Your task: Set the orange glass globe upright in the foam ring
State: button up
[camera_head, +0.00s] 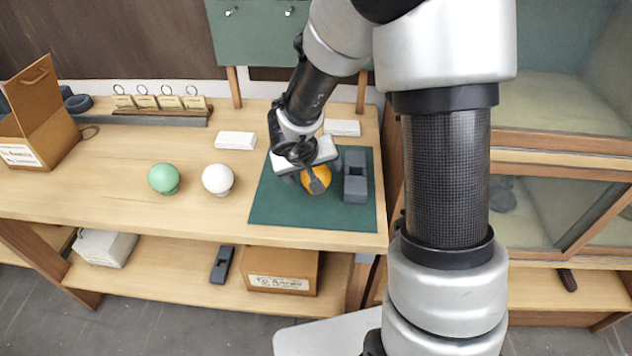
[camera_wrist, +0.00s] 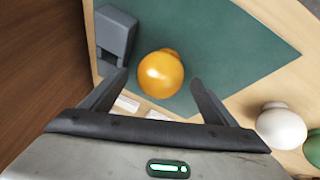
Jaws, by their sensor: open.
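The orange glass globe (camera_head: 320,177) is on the green mat at the right end of the bench. In the wrist view the globe (camera_wrist: 160,75) shows whole, its short neck showing at the upper edge. I cannot tell its exact tilt. My gripper (camera_head: 305,181) is over the globe, and one finger hides part of it in the head view. In the wrist view my gripper (camera_wrist: 158,82) is open, with a finger towards each side of the globe and visible gaps.
A grey stepped block (camera_head: 355,178) stands close right of the globe on the green mat (camera_head: 285,212). A white globe (camera_head: 217,179) and a green globe (camera_head: 163,178) are left of the mat. White boxes (camera_head: 236,140) lie behind. The bench's front middle is clear.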

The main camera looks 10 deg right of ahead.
jog(key=shift+w+d+f, duration=0.2)
jog(key=shift+w+f, duration=0.1)
jog(key=shift+f, duration=0.35)
jog(key=shift+r, duration=0.1)
jog(key=c, duration=1.1)
